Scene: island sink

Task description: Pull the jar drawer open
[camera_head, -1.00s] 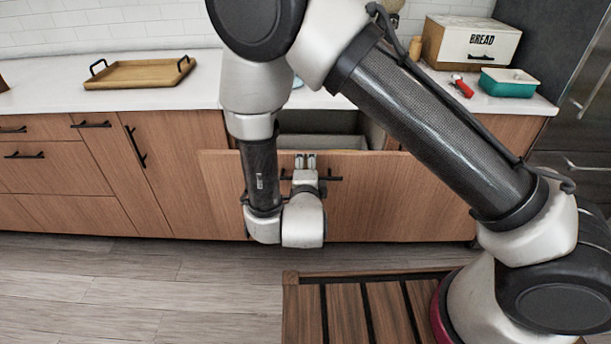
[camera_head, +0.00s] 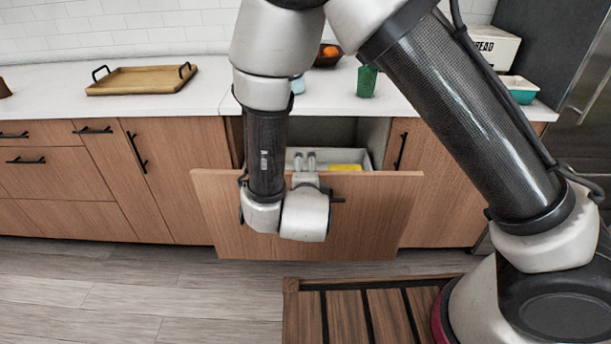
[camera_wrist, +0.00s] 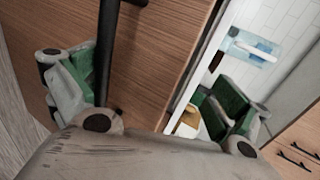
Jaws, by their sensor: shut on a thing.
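The jar drawer (camera_head: 370,215) has a wide wooden front and stands pulled out from the island cabinet. Its grey inner box (camera_head: 350,156) shows behind the front, with a yellow thing (camera_head: 345,167) inside. In the wrist view the handle (camera_wrist: 105,50) runs beside my gripper's green-padded fingers (camera_wrist: 160,95), across the wood front. Much of the handle is hidden by my gripper.
The white counter (camera_head: 215,95) holds a wooden tray (camera_head: 142,80), a green cup (camera_head: 367,81), a bowl with orange fruit (camera_head: 328,54), a bread box (camera_head: 492,45) and a teal dish (camera_head: 520,90). A slatted wooden mat (camera_head: 345,315) lies on the floor in front.

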